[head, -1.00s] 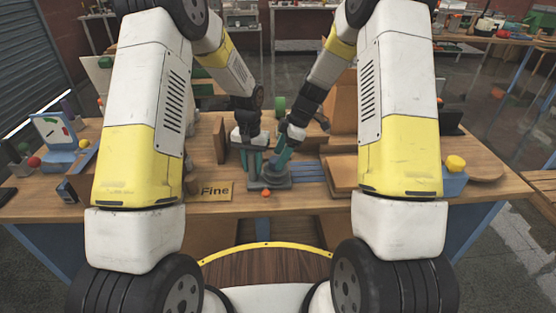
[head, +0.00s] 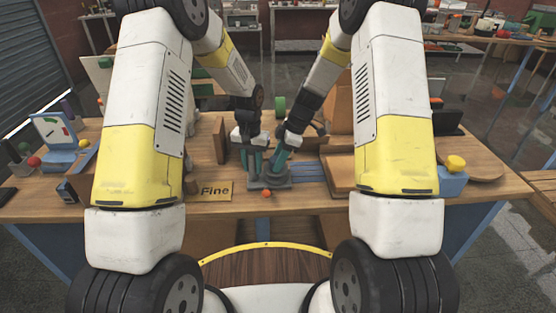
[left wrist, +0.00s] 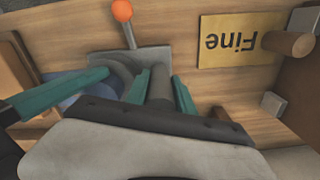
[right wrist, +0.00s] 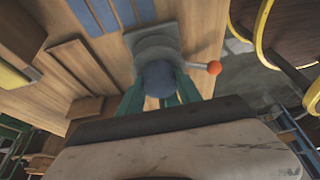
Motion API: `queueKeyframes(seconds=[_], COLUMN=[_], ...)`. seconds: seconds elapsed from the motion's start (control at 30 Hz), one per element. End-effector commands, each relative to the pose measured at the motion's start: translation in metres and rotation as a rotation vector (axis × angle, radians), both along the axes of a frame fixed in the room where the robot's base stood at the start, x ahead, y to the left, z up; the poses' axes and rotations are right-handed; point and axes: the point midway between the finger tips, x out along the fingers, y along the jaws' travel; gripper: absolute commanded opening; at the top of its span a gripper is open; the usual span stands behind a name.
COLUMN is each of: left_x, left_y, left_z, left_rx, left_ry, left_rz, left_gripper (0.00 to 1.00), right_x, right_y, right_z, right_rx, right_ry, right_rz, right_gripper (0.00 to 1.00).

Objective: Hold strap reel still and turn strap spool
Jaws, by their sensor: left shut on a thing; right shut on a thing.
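The strap reel is a grey device whose flat base (head: 284,184) rests on the wooden table, with a lever ending in an orange ball (head: 266,194). In the left wrist view my left gripper (left wrist: 163,86) is shut on an upright grey post (left wrist: 159,88) of the reel. In the right wrist view my right gripper (right wrist: 157,92) is shut on a rounded blue-grey part (right wrist: 158,76), which looks like the strap spool, above the grey base (right wrist: 150,36). Both grippers stand close side by side in the head view. The fingers partly hide both held parts.
A "Fine" sign (head: 214,190) lies left of the reel. A brown upright board (head: 219,140) stands behind it. Blue strips (head: 309,172) and a wooden block (head: 340,172) are to the right. A yellow-topped blue button box (head: 454,176) sits far right.

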Motion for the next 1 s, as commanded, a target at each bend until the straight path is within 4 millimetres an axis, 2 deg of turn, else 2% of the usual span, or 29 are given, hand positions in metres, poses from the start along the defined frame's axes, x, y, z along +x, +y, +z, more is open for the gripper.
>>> queueKeyframes(seconds=[0.27, 1.0], left_x=[0.0001, 0.0], left_y=[0.0, 0.0001], left_z=[0.0003, 0.0003], left_rx=[0.0, 0.0], left_ry=[0.0, 0.0], left_rz=[0.0, 0.0], left_gripper=[0.0, 0.0], right_x=[-0.0009, -0.0037], right_y=[-0.0003, 0.001], right_z=[0.0001, -0.0002], right_rx=[0.0, -0.002], right_ry=[0.0, 0.0], right_rz=[-0.1, -0.614], right_gripper=[0.01, 0.01])
